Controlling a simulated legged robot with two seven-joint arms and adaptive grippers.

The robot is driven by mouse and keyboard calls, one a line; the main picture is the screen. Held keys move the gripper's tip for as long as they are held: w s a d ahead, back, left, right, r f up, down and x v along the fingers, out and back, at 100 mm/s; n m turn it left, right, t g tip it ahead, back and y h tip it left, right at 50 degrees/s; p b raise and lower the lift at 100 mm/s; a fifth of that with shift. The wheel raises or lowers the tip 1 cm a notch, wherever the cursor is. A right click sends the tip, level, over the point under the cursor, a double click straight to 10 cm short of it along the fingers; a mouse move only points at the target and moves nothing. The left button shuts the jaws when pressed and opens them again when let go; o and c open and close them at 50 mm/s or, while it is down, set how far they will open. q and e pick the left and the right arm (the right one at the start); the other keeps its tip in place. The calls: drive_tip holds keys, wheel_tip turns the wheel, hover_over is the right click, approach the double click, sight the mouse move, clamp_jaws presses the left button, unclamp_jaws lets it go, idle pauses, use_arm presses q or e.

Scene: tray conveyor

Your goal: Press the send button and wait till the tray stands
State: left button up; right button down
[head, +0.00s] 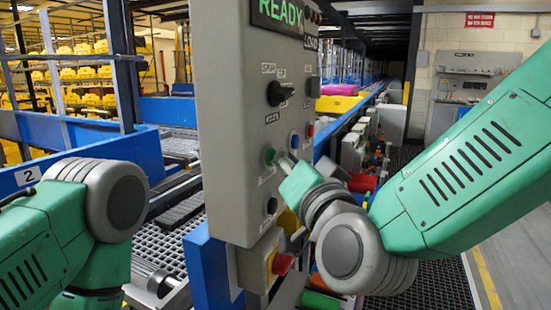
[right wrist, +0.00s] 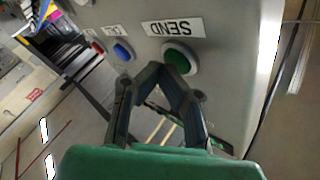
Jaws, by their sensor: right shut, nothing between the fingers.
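The green send button (head: 269,156) is on the side of a grey control box (head: 228,110); in the right wrist view, the green button (right wrist: 178,60) sits under a white SEND label (right wrist: 174,28). My right gripper (head: 286,161) is shut and empty, its fingertips at the button. In the right wrist view, the fingertips (right wrist: 163,74) overlap the button's lower edge; I cannot tell whether they touch it. The box's display (head: 278,14) reads READY in green. A yellow and pink tray-like load (head: 338,104) is on the conveyor behind the box. My left gripper is out of view.
A blue button (head: 294,140) and a black rotary switch (head: 280,93) are near the green one. A red knob (head: 283,264) on a yellow box is below. Blue conveyor rails (head: 365,100) run into the distance. Dark grated floor (head: 428,275) lies at right.

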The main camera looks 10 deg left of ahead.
drive_tip(key=shift+a, duration=0.15)
drive_tip(key=shift+d, duration=0.2)
idle(0.3)
drive_tip(key=shift+s+d, duration=0.3)
drive_tip(key=shift+d, duration=0.4)
